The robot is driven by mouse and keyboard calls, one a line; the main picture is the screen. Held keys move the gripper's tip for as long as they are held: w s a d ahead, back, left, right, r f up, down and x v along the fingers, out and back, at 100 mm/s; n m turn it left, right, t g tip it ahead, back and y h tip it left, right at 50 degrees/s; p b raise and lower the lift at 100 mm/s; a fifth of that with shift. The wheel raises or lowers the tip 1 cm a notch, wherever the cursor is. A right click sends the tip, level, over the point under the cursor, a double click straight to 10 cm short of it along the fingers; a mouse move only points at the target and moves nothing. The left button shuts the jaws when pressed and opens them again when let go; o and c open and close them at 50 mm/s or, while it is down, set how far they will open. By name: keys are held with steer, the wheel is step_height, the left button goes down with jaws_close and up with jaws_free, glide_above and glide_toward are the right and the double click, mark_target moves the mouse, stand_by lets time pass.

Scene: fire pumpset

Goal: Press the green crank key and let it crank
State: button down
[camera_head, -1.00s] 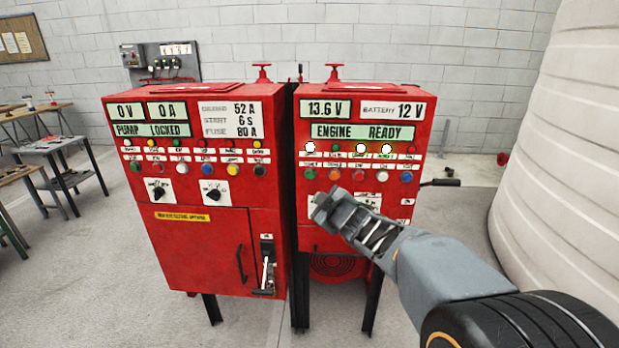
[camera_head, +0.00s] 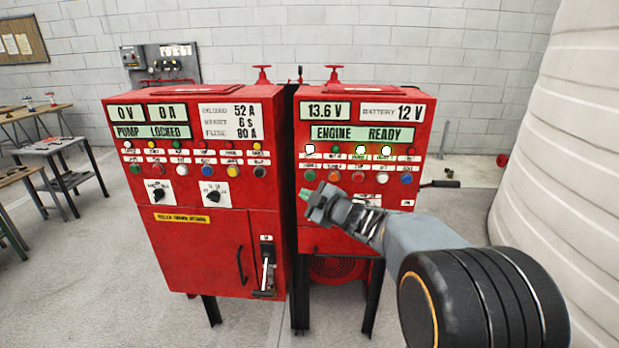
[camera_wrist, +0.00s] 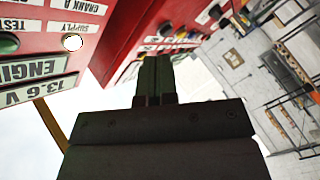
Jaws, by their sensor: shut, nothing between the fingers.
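The right red cabinet (camera_head: 390,235) shows ENGINE READY and 13.6 V. A green button (camera_head: 310,175), the likely crank key, is at the left end of its lower button row. My gripper (camera_head: 304,195) is shut and empty, its tips just below this button in the head view. Contact cannot be told. In the wrist view the shut fingers (camera_wrist: 154,78) point toward the red cabinet face. A CRANK A label (camera_wrist: 82,7) shows at the top left, and the green button cannot be made out there.
The left red cabinet (camera_head: 210,240) reads PUMP LOCKED and stands close beside the right one. A large pale ribbed tank (camera_head: 565,150) stands at the right. Work tables (camera_head: 50,147) are at the far left. Grey floor is clear in front.

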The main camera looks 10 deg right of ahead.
mark_target(310, 180)
steer(key=shift+w+d+p, duration=0.35)
steer(key=shift+w+d, duration=0.05)
steer(key=shift+w, duration=0.75)
steer(key=shift+w+d+p, duration=0.35)
steer(key=shift+w, duration=0.85)
steer(key=shift+w+d+p, duration=0.35)
steer(key=shift+w+d, duration=0.05)
steer(key=shift+w, duration=0.75)
steer(key=shift+w, duration=0.15)
steer(key=shift+w+d, duration=0.15)
steer(key=shift+w, duration=0.1)
steer(key=shift+w+d+p, duration=0.1)
steer(key=shift+w+p, duration=0.25)
steer(key=shift+s, duration=0.2)
stand_by(0.4)
steer(key=shift+s+a+b, duration=0.25)
steer(key=shift+s+b, duration=0.15)
steer(key=shift+s, duration=0.2)
steer(key=shift+s+a+b, duration=0.25)
steer(key=shift+s, duration=0.55)
steer(key=shift+s+a+b, duration=0.25)
steer(key=shift+s+b, duration=0.05)
steer(key=shift+s, duration=0.45)
steer(key=shift+s+a+b, duration=0.25)
steer(key=shift+s, duration=0.55)
